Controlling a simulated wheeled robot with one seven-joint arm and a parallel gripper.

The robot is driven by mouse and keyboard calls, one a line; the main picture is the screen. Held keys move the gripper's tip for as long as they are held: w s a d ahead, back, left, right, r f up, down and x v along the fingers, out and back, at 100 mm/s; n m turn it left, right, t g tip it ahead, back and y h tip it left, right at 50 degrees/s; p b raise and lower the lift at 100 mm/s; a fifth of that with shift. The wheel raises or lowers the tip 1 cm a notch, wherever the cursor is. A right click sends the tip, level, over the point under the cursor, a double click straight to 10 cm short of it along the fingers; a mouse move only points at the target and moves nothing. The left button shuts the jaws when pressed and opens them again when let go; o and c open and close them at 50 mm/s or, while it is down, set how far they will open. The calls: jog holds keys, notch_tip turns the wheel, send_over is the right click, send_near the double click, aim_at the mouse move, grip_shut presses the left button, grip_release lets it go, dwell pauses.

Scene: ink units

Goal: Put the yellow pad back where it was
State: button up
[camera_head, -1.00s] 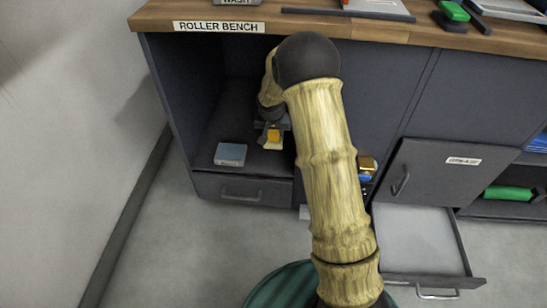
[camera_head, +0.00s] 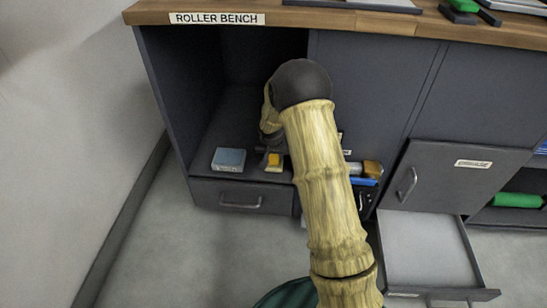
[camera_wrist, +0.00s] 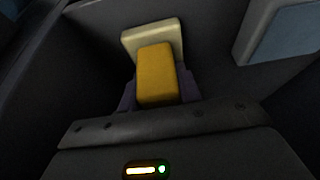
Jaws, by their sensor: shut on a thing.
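The yellow pad (camera_head: 274,160) has a yellow block on a pale cream base. It is in the open dark compartment under the roller bench, just right of a blue pad (camera_head: 229,159). In the wrist view the yellow pad (camera_wrist: 156,72) sits between the fingers, with its cream base at the far side. My gripper (camera_wrist: 155,92) is shut on it. In the head view my arm hides much of the gripper. I cannot tell whether the pad touches the compartment floor. The blue pad also shows at the upper right of the wrist view (camera_wrist: 283,32).
The ROLLER BENCH sign (camera_head: 217,19) is on the worktop edge above the compartment. A closed drawer (camera_head: 243,197) lies below it. To the right, an open drawer (camera_head: 425,245) sticks out, and a cabinet door (camera_head: 445,180) stands near it. Blue and orange items show beside my arm.

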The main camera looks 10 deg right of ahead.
jog(key=shift+f, duration=0.1)
jog(key=o, duration=1)
jog(key=shift+c, duration=0.2)
jog(key=shift+a+r+p, duration=0.1)
jog(key=shift+r+p, duration=0.25)
jog(key=shift+r, duration=0.15)
jog(key=p+v, duration=0.5)
jog(key=v, duration=0.6)
jog(key=shift+s, duration=0.25)
jog(key=shift+r, duration=0.15)
